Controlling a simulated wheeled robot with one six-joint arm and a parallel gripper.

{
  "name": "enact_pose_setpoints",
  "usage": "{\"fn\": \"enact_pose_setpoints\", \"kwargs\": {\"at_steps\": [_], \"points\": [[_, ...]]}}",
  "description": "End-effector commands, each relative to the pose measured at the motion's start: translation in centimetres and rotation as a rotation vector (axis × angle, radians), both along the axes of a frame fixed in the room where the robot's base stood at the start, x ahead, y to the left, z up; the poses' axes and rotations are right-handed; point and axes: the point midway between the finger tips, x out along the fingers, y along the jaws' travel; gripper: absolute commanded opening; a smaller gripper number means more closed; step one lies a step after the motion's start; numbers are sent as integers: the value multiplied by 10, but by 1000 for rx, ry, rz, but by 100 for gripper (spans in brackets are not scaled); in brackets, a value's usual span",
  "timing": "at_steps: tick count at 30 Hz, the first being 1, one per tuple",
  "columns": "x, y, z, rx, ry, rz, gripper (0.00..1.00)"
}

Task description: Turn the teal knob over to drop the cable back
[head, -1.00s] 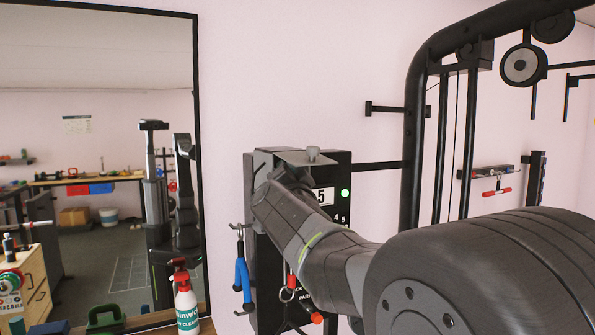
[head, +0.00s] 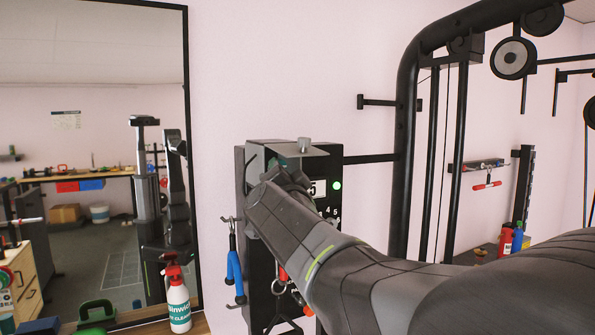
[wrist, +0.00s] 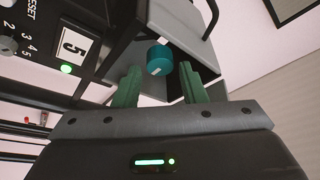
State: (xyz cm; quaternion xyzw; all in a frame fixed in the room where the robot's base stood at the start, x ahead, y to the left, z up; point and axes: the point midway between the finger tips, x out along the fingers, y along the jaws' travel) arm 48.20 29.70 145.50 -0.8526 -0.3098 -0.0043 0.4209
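The teal knob (wrist: 160,59) shows in the wrist view as a short teal cylinder with a white mark, under a grey hood on the black box (wrist: 112,28). My gripper (wrist: 158,82) is open, its two green fingers apart below the knob. The knob sits beyond and between the fingertips, and I cannot tell if either finger touches it. No cable that I can tie to the knob is clear.
The box has a number card (wrist: 75,47) reading 5 and a lit green lamp (wrist: 66,69). A blue handle (head: 235,270) hangs at its left side. A spray bottle (head: 178,303) stands below the mirror (head: 120,130). The black rack frame (head: 408,150) rises at right.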

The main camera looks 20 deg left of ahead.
Motion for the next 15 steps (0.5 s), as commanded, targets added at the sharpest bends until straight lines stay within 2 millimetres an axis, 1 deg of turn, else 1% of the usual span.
{"fn": "enact_pose_setpoints", "kwargs": {"at_steps": [1, 9, 15], "points": [[-9, -6, -3, 3, -1, 1, 38], [-49, -32, -16, 1, -1, 2, 38], [-69, -44, -23, 1, 0, 2, 38]]}}
